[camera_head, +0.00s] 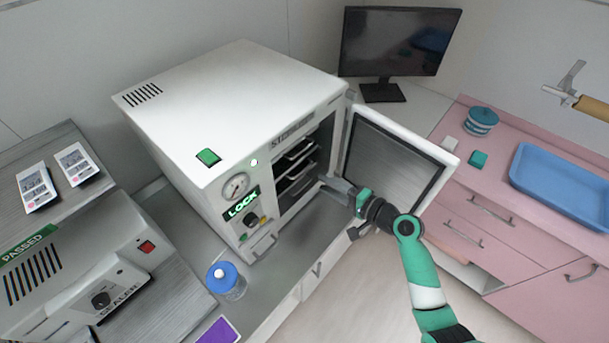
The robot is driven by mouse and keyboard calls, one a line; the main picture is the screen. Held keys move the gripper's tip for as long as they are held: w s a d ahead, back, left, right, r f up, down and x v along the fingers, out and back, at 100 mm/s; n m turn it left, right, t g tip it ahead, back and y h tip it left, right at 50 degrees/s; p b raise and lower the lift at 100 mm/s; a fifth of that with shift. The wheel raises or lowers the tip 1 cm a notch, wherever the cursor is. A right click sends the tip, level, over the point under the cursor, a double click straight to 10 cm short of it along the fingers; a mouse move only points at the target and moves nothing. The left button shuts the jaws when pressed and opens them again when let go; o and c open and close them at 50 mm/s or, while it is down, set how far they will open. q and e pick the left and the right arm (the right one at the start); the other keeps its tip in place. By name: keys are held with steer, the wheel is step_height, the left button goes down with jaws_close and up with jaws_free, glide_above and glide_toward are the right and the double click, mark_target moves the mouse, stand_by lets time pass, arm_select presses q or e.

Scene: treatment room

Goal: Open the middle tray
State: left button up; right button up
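The white sterilizer (225,105) stands on the counter with its door (395,165) swung open to the right. Inside its dark chamber, several thin metal trays are stacked on a rack. The middle tray (297,170) sits between an upper tray (296,152) and a lower one, and looks pushed in. My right gripper (325,184) reaches in from the right at the chamber opening, close to the trays' front edges. Its fingertips are small and partly lost against the chamber, so I cannot tell whether it touches a tray or how wide it is. My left gripper is not in view.
The open door stands close beside my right gripper. A blue-capped jar (226,280) and a grey sealer (75,275) are at the left front. A monitor (398,42) stands behind. A blue tray (565,183) lies on the pink counter. The metal counter before the chamber is clear.

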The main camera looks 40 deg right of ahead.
steer(key=b+x, duration=0.1)
steer(key=x, duration=0.7)
steer(key=shift+w+b, duration=0.2)
steer(key=shift+b, duration=0.1)
jaws_close()
stand_by(0.8)
